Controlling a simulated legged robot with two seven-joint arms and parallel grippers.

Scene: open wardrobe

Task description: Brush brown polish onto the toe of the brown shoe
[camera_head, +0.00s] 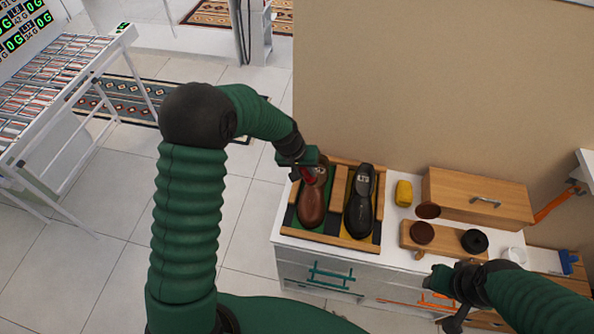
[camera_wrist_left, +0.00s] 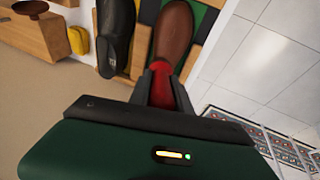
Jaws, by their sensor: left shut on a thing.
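The brown shoe (camera_head: 312,206) lies on the left, green part of a wooden-framed tray (camera_head: 330,240), toe toward the cabinet's front. My left gripper (camera_head: 306,172) is at its heel end, shut on a red part there. In the left wrist view the fingers (camera_wrist_left: 161,88) close around this red part, which adjoins the brown shoe (camera_wrist_left: 174,35). A brown round pad or tin (camera_head: 421,233) and a black round one (camera_head: 474,241) sit on a wooden board. My right gripper (camera_head: 440,281) is over the cabinet's front edge; its jaws are unclear. I cannot identify a polish brush.
A black shoe (camera_head: 359,205) lies beside the brown one on yellow. A yellow block (camera_head: 403,193), a brown dish (camera_head: 428,210) and a wooden box with a handle (camera_head: 478,196) stand behind the board. A wall rises behind the cabinet. Open tiled floor lies left.

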